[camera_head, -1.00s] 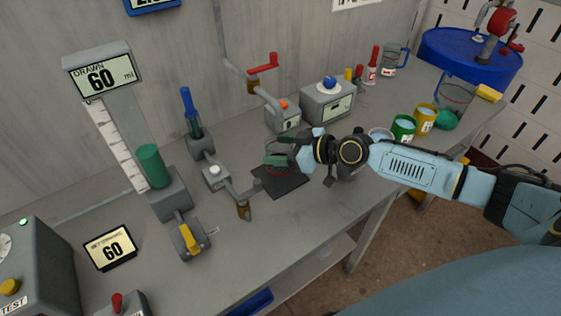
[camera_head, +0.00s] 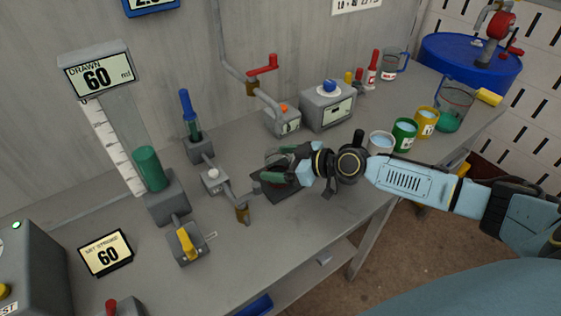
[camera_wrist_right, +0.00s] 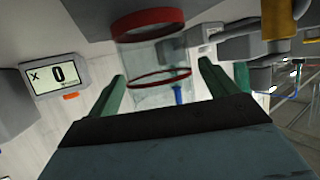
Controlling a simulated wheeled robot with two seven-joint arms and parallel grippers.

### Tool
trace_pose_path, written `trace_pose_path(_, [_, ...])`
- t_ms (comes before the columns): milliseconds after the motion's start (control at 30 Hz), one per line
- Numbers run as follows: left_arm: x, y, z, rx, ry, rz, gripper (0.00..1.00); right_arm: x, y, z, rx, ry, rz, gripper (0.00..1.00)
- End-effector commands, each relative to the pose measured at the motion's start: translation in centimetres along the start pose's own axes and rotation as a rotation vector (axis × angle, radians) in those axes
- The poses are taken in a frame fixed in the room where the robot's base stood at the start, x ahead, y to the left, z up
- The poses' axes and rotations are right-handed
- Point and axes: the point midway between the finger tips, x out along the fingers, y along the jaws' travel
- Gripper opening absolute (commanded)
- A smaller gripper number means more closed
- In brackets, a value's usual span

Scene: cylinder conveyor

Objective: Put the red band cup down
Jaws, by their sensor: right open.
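The red band cup (camera_wrist_right: 150,58) is clear, with a thick red band at one end and a thin red ring. In the right wrist view it stands between the two green fingers of my right gripper (camera_wrist_right: 162,74), which are apart, with gaps showing beside the cup. In the head view my right gripper (camera_head: 284,166) is low over a dark square pad (camera_head: 291,196), and the cup is largely hidden by the fingers. I cannot tell exactly how the cup's base meets the pad. My left gripper is not in view.
Left of the pad stand a piped valve with a yellow handle (camera_head: 187,243) and a green cylinder (camera_head: 150,168). A grey box with a blue knob (camera_head: 328,104) is behind. White, green (camera_head: 404,136) and yellow cups and a clear jug (camera_head: 455,100) are at right.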

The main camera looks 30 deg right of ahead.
Motion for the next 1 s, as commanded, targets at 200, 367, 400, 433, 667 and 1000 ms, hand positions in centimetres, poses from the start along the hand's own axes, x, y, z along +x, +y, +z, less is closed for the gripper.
trace_pose_path(200, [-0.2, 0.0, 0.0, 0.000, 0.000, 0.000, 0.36, -0.6, 0.1, -0.1, -0.001, -0.002, 0.001, 0.85])
trace_pose_path(367, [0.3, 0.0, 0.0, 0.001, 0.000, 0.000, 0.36, -3.2, 0.0, 0.1, -0.004, -0.005, 0.000, 0.85])
trace_pose_path(400, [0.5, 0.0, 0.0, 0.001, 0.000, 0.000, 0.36, -4.0, 0.1, 0.1, -0.004, -0.004, 0.002, 0.85])
trace_pose_path(433, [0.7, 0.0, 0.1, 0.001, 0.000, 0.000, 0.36, -4.6, 0.1, 0.2, -0.002, -0.004, 0.002, 0.85])
trace_pose_path(667, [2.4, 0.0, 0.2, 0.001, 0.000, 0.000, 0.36, -8.5, 0.0, 0.3, -0.002, -0.005, 0.000, 0.85])
trace_pose_path(1000, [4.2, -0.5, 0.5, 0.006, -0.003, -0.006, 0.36, -11.5, 0.1, 0.2, 0.001, -0.003, 0.002, 0.85])
